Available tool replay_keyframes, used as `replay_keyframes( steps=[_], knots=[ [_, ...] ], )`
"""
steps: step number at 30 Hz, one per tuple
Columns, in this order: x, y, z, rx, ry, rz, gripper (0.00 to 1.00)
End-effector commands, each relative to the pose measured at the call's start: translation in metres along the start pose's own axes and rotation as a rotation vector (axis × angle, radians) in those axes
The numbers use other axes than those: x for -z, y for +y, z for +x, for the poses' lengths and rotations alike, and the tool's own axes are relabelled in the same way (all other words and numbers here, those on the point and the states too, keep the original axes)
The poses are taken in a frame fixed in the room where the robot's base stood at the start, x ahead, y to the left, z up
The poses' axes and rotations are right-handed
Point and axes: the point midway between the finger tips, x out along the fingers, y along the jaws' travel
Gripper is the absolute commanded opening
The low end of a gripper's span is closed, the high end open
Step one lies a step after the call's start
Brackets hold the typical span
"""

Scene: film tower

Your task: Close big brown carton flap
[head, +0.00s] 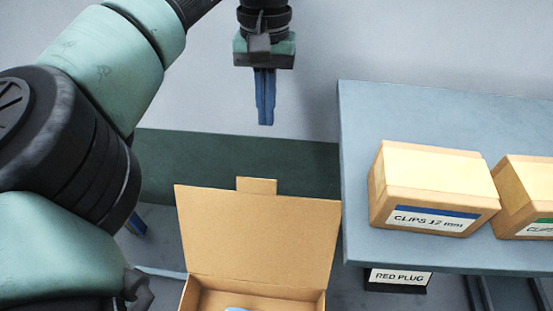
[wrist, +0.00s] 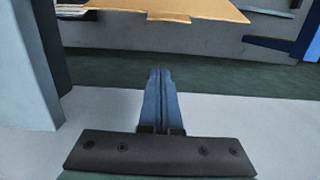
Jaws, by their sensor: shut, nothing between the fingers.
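The big brown carton (head: 255,296) stands open at the bottom of the head view, its lower part cut off by the frame edge. Its flap (head: 258,238) stands raised at the back, with a small tab (head: 257,185) on its top edge. A bit of something light blue (head: 236,309) shows inside the carton. My gripper (head: 266,122) is shut and empty, pointing down, above the flap in the picture and apart from it. In the wrist view my shut blue fingers (wrist: 161,72) point toward a tan cardboard edge (wrist: 170,10), with a gap between.
A grey-blue table (head: 370,249) stands at the right. It bears a carton labelled CLIPS 12 mm (head: 432,190) and another carton (head: 525,195) with a green-striped label. A RED PLUG sign (head: 399,278) hangs below the table edge. My arm fills the left side.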

Motion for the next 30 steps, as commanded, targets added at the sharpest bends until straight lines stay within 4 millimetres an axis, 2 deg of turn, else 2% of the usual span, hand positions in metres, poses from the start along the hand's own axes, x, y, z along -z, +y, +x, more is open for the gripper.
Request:
replay_keyframes(
  steps=[8,20,30],
  knots=[
    [-0.003,-0.007,0.018,0.004,-0.015,-0.018,0.00],
    [-0.005,-0.006,0.100,0.004,-0.016,-0.016,0.00],
    [-0.034,-0.005,0.090,0.003,-0.009,-0.014,0.00]
  ],
)
